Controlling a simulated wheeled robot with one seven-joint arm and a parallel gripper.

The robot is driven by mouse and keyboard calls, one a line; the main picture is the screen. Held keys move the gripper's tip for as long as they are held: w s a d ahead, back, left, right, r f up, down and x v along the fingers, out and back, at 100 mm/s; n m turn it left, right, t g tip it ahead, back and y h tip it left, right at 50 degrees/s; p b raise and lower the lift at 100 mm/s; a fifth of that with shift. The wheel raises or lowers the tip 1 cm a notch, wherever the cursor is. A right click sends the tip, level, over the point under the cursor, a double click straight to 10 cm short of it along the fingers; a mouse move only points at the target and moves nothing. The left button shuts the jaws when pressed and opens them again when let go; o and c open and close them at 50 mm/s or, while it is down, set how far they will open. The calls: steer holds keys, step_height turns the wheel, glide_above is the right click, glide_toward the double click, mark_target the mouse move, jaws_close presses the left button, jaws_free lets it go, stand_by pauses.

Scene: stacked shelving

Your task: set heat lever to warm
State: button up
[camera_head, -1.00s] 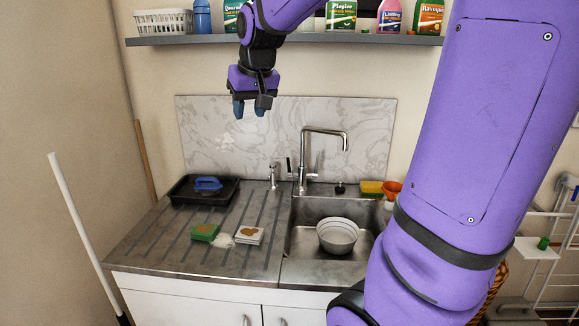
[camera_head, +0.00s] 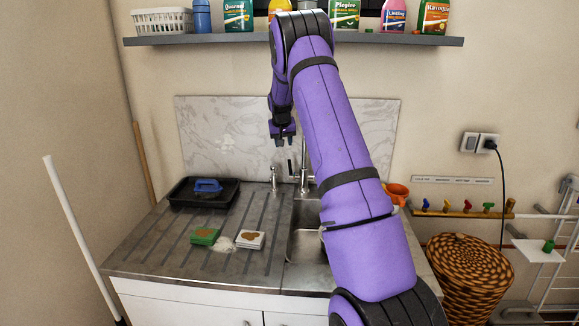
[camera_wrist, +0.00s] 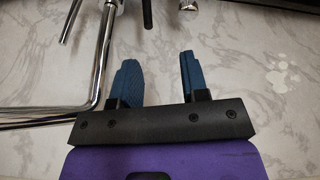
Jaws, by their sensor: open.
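The tap (camera_head: 304,172) stands upright behind the sink, largely hidden by my arm; its chrome pipe (camera_wrist: 103,50) fills the left of the wrist view. A dark upright lever (camera_head: 291,167) shows at the tap's left side. My gripper (camera_head: 284,142) is open and empty, above and slightly left of the tap. Its two blue fingers (camera_wrist: 160,72) are apart and touch nothing visible.
The marble splashback (camera_head: 225,130) is close behind my gripper. A shelf (camera_head: 390,38) with bottles and a basket runs above. A black tray (camera_head: 190,203) and sponges lie on the drainer at left. An orange funnel (camera_head: 397,192) is right of the sink.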

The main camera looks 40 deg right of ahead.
mark_target(290, 164)
steer(key=x, duration=0.5)
steer(key=d+x, duration=0.1)
steer(key=x, duration=0.4)
steer(key=d+x, duration=0.1)
steer(key=x, duration=0.4)
steer(key=shift+s+r, duration=0.2)
steer(key=shift+s, duration=0.15)
steer(key=shift+c, duration=0.2)
jaws_close()
